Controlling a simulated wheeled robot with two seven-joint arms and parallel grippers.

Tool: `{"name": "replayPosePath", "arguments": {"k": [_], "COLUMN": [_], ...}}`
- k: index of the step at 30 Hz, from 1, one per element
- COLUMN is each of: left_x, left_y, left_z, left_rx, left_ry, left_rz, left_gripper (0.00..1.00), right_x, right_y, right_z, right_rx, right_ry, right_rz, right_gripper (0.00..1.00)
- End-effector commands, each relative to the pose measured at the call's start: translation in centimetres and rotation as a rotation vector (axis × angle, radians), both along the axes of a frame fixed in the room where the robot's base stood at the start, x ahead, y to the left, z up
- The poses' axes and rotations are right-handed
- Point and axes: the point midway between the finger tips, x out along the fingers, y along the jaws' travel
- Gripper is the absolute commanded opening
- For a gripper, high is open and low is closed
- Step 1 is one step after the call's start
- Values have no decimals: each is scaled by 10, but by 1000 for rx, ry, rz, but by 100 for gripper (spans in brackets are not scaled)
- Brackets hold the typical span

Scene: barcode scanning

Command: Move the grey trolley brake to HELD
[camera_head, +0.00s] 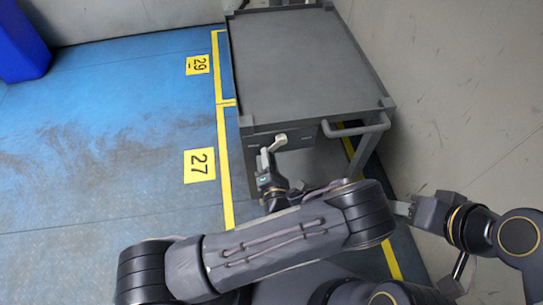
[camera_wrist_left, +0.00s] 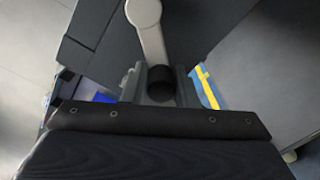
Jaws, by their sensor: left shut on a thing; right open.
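The grey trolley (camera_head: 305,65) stands at the upper middle of the head view, with a dark panel on its near side. The brake lever (camera_head: 276,143), a pale arm, sticks out from that panel. My left gripper (camera_head: 265,158) is at the lever's end, shut on it. In the left wrist view the pale lever (camera_wrist_left: 150,35) runs down to a dark round grip (camera_wrist_left: 161,83) between the fingers of my left gripper (camera_wrist_left: 160,88). Any marking of the brake positions is too small to read. My right gripper (camera_head: 402,208) is open and empty near the wall, right of the trolley.
A push handle (camera_head: 356,128) juts from the trolley's near right edge, close to the lever. A grey wall (camera_head: 450,90) stands to the right. The blue floor (camera_head: 110,130) on the left is clear, with yellow lines and number markers. A blue object (camera_head: 20,42) is far left.

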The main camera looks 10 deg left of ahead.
Motion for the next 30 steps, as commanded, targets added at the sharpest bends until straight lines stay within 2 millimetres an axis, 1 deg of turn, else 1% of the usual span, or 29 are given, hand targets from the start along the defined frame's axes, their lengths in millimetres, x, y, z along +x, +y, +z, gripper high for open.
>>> {"name": "replayPosePath", "arguments": {"k": [1,12,13,17,30], "left_x": [-2,-3,-3,-2,-3], "left_y": [4,7,7,6,3], "left_z": [-4,-3,-3,-2,0], "left_rx": [13,18,18,16,11], "left_ry": [19,18,18,14,6], "left_rz": [9,15,15,14,11], "left_gripper": [0,0,28,45,45], "right_x": [0,0,0,0,0], "right_y": [0,0,0,0,0], "right_z": [0,0,0,0,2], "right_rx": [0,0,0,0,0], "right_ry": [0,0,0,0,0], "right_rz": [0,0,0,0,0], "right_gripper": [43,43,43,43,43]}}
